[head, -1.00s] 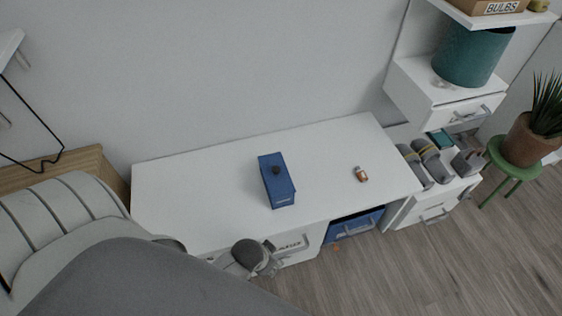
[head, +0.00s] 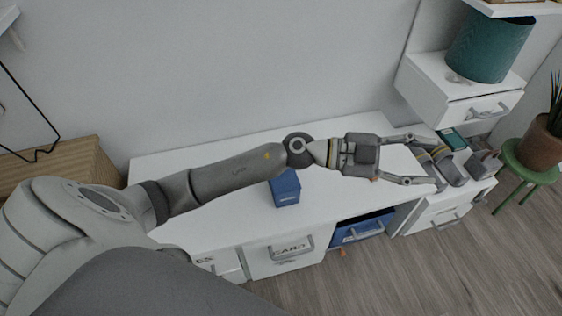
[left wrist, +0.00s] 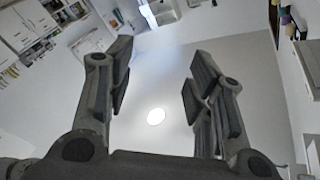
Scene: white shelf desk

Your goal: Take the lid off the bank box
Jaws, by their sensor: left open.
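The blue bank box (head: 286,189) stands on the white desk, left of my gripper in the head view. My left arm passes in front of its upper part, so the lid and its dark knob are hidden. My left gripper (head: 430,160) is open, pointing right near the desk's right end, well clear of the box. In the left wrist view its fingers (left wrist: 160,70) are spread with nothing between them. My right gripper is not in view.
The white desk top (head: 235,222) is mostly bare. A small copper-coloured thing is mostly hidden behind my gripper. A blue bin (head: 358,230) sits under the desk. Grey shoes (head: 452,170) stand on a low cabinet at the right, near a potted plant (head: 541,143).

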